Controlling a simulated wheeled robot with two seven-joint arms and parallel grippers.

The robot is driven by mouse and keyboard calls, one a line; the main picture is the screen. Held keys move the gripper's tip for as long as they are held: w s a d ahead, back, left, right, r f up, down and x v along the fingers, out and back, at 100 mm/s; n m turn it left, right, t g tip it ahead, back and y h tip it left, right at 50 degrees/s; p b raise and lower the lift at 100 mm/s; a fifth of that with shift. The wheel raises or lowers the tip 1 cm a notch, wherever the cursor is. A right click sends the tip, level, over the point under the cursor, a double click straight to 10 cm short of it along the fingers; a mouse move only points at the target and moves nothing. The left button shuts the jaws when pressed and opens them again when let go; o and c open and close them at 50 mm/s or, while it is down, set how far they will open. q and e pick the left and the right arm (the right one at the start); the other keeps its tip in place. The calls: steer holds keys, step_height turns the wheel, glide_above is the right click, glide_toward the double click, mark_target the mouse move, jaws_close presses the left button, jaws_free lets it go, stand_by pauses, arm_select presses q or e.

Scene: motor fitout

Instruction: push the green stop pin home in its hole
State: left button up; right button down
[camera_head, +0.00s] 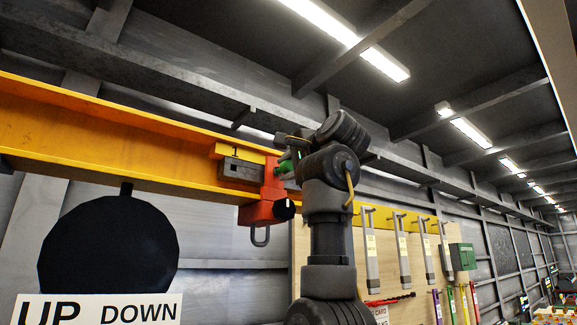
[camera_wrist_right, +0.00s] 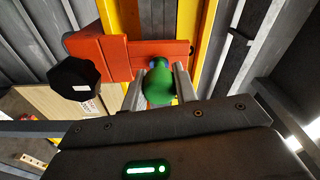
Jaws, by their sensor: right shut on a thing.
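The green stop pin (camera_head: 285,167) is at the right side of a red block (camera_head: 270,190) on the yellow beam (camera_head: 110,140). My right gripper (camera_head: 289,158) reaches up to it from below right. In the right wrist view, the two fingers of my right gripper (camera_wrist_right: 161,82) stand on either side of the green pin's rounded head (camera_wrist_right: 158,88) and are shut on it. The pin's far end meets the red block (camera_wrist_right: 115,55); its hole is hidden, so the depth cannot be told. My left gripper is out of view.
A black knob (camera_head: 284,209) sticks out of the red block, with a metal loop (camera_head: 260,237) below. A grey block (camera_head: 240,170) sits left of it on the beam. Hanging tools (camera_head: 403,252) are to the right. A dark disc (camera_head: 108,248) and an UP DOWN sign (camera_head: 95,309) are lower left.

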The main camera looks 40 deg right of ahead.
steer(key=shift+w, duration=0.2)
steer(key=c, duration=1)
jaws_free()
steer(key=shift+s, duration=0.1)
steer(key=shift+s+f+b, duration=0.15)
steer(key=shift+s+b, duration=0.15)
steer(key=shift+b, duration=0.05)
steer(key=s+b, duration=0.1)
steer(key=s, duration=0.2)
steer(key=s+b, duration=0.2)
steer(key=s, duration=0.1)
steer(key=s+a+b, duration=0.1)
steer(key=s+b, duration=0.1)
steer(key=s, duration=0.2)
